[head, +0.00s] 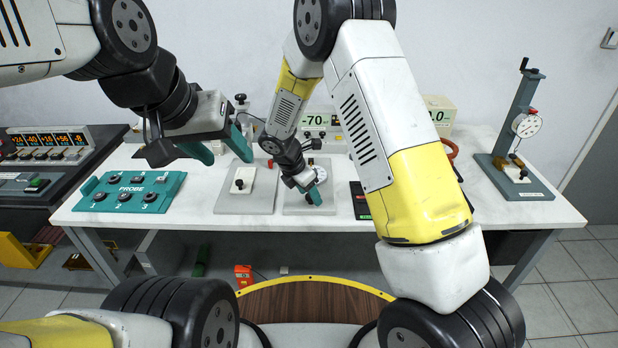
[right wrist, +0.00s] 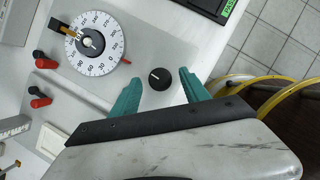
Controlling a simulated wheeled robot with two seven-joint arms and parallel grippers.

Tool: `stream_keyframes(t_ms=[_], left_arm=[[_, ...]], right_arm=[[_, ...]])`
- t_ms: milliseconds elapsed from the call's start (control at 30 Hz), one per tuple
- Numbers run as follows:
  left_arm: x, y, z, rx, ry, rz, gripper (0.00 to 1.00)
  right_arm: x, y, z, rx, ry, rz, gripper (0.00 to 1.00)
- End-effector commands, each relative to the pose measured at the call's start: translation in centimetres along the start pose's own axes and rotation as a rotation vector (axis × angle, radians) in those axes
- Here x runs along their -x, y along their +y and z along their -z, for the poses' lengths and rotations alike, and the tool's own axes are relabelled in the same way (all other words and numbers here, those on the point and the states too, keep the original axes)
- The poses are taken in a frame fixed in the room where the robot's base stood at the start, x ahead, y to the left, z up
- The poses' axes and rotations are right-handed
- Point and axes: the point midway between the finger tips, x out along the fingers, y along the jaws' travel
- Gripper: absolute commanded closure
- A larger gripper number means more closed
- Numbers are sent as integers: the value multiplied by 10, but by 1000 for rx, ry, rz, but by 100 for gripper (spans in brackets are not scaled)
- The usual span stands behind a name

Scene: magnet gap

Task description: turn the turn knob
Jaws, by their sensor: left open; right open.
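The turn knob (right wrist: 159,79) is a small black round knob with a white pointer line, on a light grey plate (right wrist: 112,85). In the right wrist view it lies between the two teal fingertips of my right gripper (right wrist: 160,82), with space on both sides. The gripper is open, and I see no contact. In the head view my right gripper (head: 312,196) is low over the plate and largely hides the knob. My left gripper (head: 228,160) is open and empty, raised over the left part of the table.
A white graduated dial (right wrist: 93,42) sits on the same plate beside the knob. A teal probe box (head: 128,191) and another grey plate (head: 234,202) lie to the left. A gauge stand (head: 513,135) stands at the far right. Clear white tabletop lies before it.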

Motion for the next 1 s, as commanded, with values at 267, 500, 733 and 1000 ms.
stream_keyframes(t_ms=[267, 500, 733, 1000], left_arm=[[0, 0, 0, 0, 0, 0, 46], [0, 0, 0, 0, 0, 0, 46], [0, 0, 0, 0, 0, 0, 46], [0, 0, 0, 0, 0, 0, 46]], right_arm=[[0, 0, 0, -1, 0, 0, 68], [0, 0, 0, -1, 0, 0, 100], [0, 1, 0, -27, 1, 9, 100], [0, 2, 0, -157, 1, 64, 100]])
